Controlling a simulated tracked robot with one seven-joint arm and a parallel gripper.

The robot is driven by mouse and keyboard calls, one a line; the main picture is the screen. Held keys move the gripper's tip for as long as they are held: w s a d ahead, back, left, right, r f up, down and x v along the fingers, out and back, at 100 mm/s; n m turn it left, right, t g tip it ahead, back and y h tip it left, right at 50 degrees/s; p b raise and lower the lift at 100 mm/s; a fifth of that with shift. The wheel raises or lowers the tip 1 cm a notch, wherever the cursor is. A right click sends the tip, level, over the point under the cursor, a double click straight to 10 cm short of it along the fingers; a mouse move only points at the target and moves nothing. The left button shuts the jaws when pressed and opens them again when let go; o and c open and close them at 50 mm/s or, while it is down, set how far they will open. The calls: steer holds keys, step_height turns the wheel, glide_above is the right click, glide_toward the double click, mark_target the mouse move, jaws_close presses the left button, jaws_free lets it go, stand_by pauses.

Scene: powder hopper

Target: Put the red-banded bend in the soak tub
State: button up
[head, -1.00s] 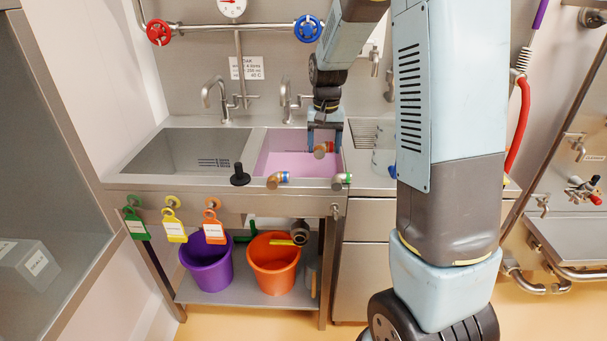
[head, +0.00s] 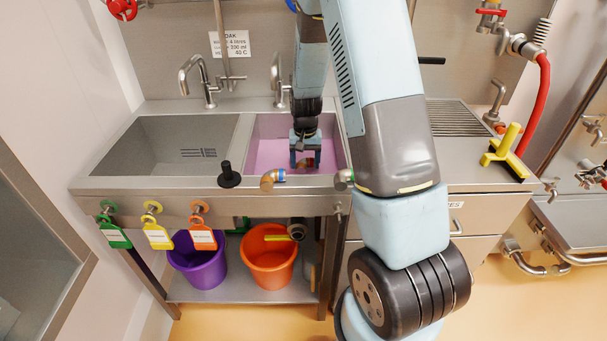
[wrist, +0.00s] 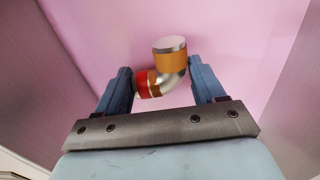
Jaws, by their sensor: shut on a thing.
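The red-banded bend (wrist: 162,72) is a metal elbow with a red band on one end and an orange-brown collar on the other. My gripper (head: 305,160) is shut on it, with one finger on each side of the bend in the wrist view (wrist: 162,85). The soak tub (head: 269,158) is the right-hand basin, with pink liquid in it. My gripper reaches down inside the tub's walls and holds the bend over the pink. Whether the bend touches the liquid or the bottom I cannot tell. In the head view the bend is mostly hidden by the fingers.
An empty basin (head: 165,150) is at left. A yellow tool (head: 505,152) lies on the right counter.

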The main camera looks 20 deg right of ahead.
steer(key=shift+f, duration=2.9)
steer(key=o, duration=1.1)
steer(key=shift+s, duration=0.1)
